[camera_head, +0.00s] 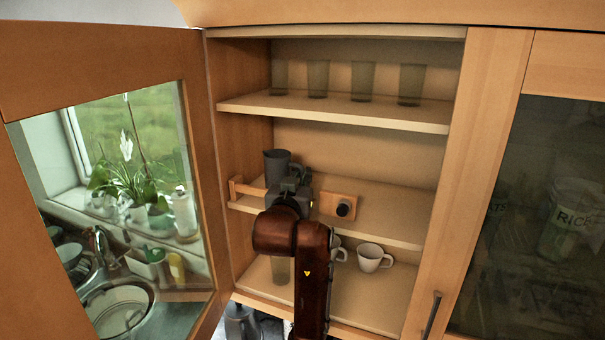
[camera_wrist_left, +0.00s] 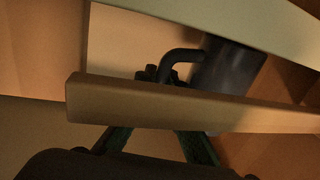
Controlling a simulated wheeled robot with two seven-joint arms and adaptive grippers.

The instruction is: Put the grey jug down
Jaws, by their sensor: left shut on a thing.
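The grey jug (camera_head: 277,163) is dark and stands roughly upright at the left of the open cupboard's middle shelf (camera_head: 385,212). The jug also shows in the left wrist view (camera_wrist_left: 230,70), with its handle towards my left gripper. My left gripper (camera_head: 294,183) is at the jug's side and shut on it at the handle. In the left wrist view a pale wooden bar crosses in front of my fingers and the jug's lower part. I cannot tell whether its base touches the shelf. My right gripper is not in view.
A wooden rail (camera_head: 248,190) runs by the shelf's left front. A wooden block with a dark knob (camera_head: 344,209) is right of my gripper. Several glasses (camera_head: 362,82) stand above; white mugs (camera_head: 374,257) stand below. The glazed door (camera_head: 105,190) is open at left. The middle shelf's right side is clear.

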